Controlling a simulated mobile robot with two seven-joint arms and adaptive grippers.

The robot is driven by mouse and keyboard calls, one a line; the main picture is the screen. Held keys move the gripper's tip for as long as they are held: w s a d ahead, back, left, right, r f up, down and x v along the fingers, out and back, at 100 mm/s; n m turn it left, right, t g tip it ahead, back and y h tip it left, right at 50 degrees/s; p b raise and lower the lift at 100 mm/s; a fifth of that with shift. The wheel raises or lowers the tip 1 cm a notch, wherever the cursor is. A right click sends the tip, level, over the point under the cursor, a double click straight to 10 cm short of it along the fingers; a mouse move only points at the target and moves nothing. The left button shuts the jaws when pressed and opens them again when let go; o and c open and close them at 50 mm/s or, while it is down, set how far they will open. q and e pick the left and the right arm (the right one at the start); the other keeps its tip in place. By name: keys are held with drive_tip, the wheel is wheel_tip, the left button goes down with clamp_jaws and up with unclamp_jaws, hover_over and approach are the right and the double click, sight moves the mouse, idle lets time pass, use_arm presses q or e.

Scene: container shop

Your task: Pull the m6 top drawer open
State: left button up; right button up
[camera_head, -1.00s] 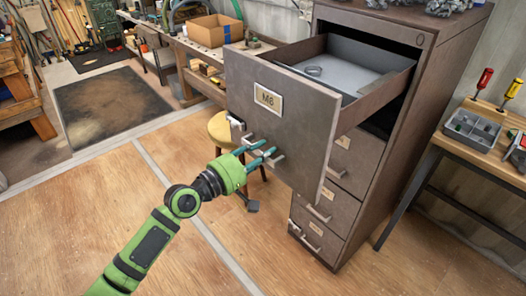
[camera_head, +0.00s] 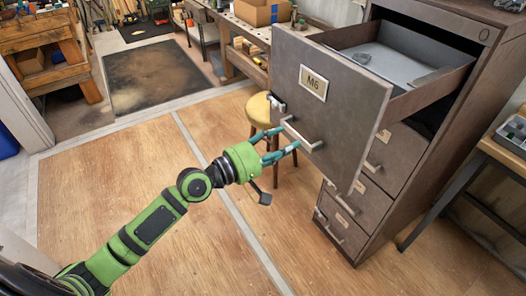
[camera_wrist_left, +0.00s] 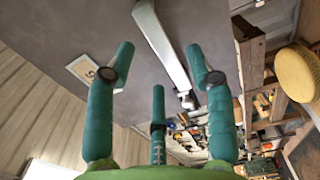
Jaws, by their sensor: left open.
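The top drawer of the cabinet, labelled M6 (camera_head: 345,92), stands pulled far out, with its grey inside (camera_head: 395,62) showing. Its bar handle (camera_head: 302,134) runs across the front panel below the label. My left gripper (camera_head: 285,142) is open in front of the handle, with its teal fingers close to the bar. In the left wrist view the handle (camera_wrist_left: 165,45) crosses between the spread fingers of the left gripper (camera_wrist_left: 160,55), and no finger is closed on it. Whether a fingertip touches it I cannot tell. My right gripper is not in view.
The brown cabinet (camera_head: 458,130) has lower drawers that are shut. A yellow stool (camera_head: 260,110) stands behind the left gripper. A workbench (camera_head: 245,45) with a cardboard box (camera_head: 262,10) is behind. A side table (camera_head: 500,155) stands at right. The wooden floor at left is clear.

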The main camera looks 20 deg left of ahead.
use_arm(q)
drive_tip(key=v, duration=0.6)
drive_tip(key=shift+s+a, duration=0.2)
drive_tip(key=shift+s, duration=0.15)
drive_tip(key=a+f+m+g+y, duration=0.1)
drive_tip(key=a+f+y, duration=0.35)
drive_tip(key=f, duration=0.85)
drive_tip(key=a+f+m+g+y, duration=0.1)
drive_tip(key=a+f+y, duration=0.3)
drive_tip(key=f, duration=0.9)
drive_tip(key=s+a+f+m+g+y, duration=0.1)
drive_tip(key=s+a+f+g, duration=0.1)
drive_tip(key=s+f, duration=0.5)
drive_tip(key=s+a+f+m+g, duration=0.15)
drive_tip(key=s+f, duration=0.25)
drive_tip(key=f, duration=0.6)
drive_tip(key=s+d+f+m+g, duration=0.2)
drive_tip(key=s+f, duration=0.3)
drive_tip(key=s, duration=0.5)
drive_tip(key=s+d+f+m+g+y, duration=0.1)
drive_tip(key=s+d+f+m+g, duration=0.1)
drive_tip(key=s+f, duration=0.3)
drive_tip(key=s+d+f+m+g, duration=0.3)
drive_tip(key=s+f+m, duration=0.1)
drive_tip(key=s, duration=1)
drive_tip(key=shift+s+f+g, duration=0.3)
drive_tip(key=shift+f+g, duration=0.05)
drive_tip(key=shift+f, duration=0.25)
